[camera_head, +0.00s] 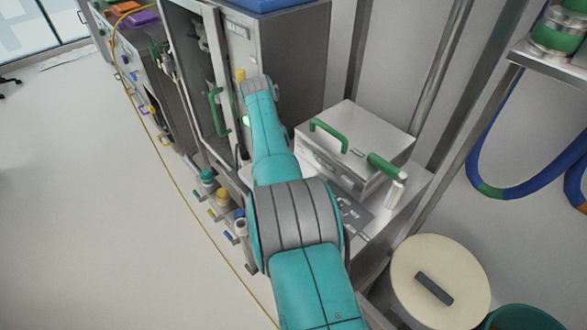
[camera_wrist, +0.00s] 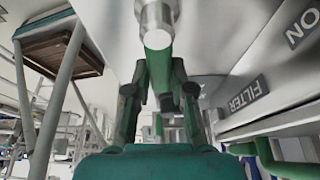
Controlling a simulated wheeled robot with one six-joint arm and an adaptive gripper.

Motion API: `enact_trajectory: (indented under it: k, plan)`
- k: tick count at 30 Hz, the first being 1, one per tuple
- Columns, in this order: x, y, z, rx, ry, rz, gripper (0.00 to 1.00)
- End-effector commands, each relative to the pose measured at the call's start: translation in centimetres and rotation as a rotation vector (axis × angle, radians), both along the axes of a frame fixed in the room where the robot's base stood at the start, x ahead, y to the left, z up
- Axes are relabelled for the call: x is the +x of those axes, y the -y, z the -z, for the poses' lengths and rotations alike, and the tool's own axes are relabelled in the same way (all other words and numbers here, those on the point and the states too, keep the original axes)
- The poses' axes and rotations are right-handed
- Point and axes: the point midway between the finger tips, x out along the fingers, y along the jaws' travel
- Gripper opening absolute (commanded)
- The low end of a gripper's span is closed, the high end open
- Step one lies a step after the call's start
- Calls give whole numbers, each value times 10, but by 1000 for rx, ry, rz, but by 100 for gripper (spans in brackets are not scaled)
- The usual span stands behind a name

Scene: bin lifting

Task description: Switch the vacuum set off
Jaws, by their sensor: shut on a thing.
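In the wrist view, my gripper (camera_wrist: 160,82) has its two dark green fingers closed around a pale-ended green lever (camera_wrist: 157,41). The lever sits at a round metal fitting (camera_wrist: 157,14) on a light panel. Labels on the right read "FILTER" (camera_wrist: 246,94) and "ON" (camera_wrist: 303,28); they appear turned in the picture. The fingers partly hide the lever's lower part. In the head view, my teal arm reaches to the front of a grey cabinet (camera_head: 290,60), and my fingertips are hidden behind the wrist. I cannot tell the vacuum switch's setting.
A grey box with green handles (camera_head: 355,150) stands on a bench right of my arm. A cabinet door with a green handle (camera_head: 216,112) is left of my wrist. A cream-lidded bin (camera_head: 440,280) stands at lower right. The floor (camera_head: 110,210) on the left is mostly clear.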

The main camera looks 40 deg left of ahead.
Motion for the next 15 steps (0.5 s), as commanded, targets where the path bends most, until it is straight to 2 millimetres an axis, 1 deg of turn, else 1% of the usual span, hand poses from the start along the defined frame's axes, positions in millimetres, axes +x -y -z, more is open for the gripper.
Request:
enact_trajectory:
  k: [3,15]
  plan:
    - [-5,-3,1,-1,-4,4,0]
    - [-7,-4,1,-2,-5,6,0]
